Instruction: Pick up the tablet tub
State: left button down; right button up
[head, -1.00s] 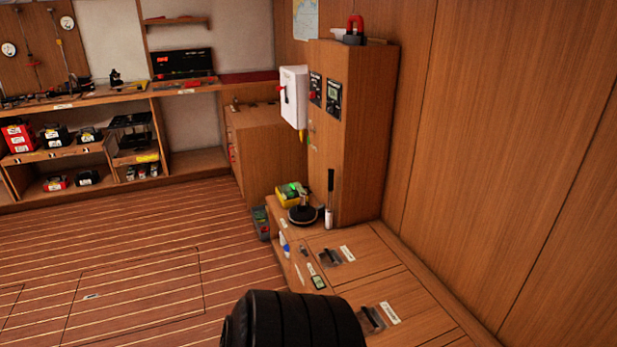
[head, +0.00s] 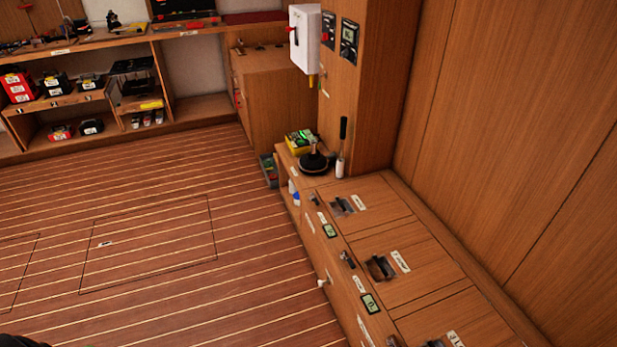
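I cannot identify the tablet tub for sure. A small white and blue container (head: 296,197) shows in the open side of the low wooden bench (head: 412,262); it is too small to read. Neither gripper shows clearly in the head view. Only a dark sliver is at the bottom left edge, and I cannot tell what it is.
A yellow box (head: 300,143), a round black item (head: 313,163) and a black-handled item (head: 342,150) stand at the bench's far end. Black latches and small displays line the bench. Shelves (head: 187,108) with several boxes stand behind. The striped floor (head: 150,285) is clear.

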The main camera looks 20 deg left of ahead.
aim_at(296, 198)
jog(key=u, duration=0.8)
jog(key=i+j+z, duration=0.1)
jog(key=z, duration=0.75)
jog(key=i+j+z, duration=0.2)
jog(key=j+z, duration=0.2)
jog(key=j, duration=0.2)
jog(key=i+j+z, duration=0.1)
jog(key=j+z, duration=0.3)
jog(key=j, duration=0.25)
jog(key=j+z, duration=0.45)
jog(key=j, duration=0.25)
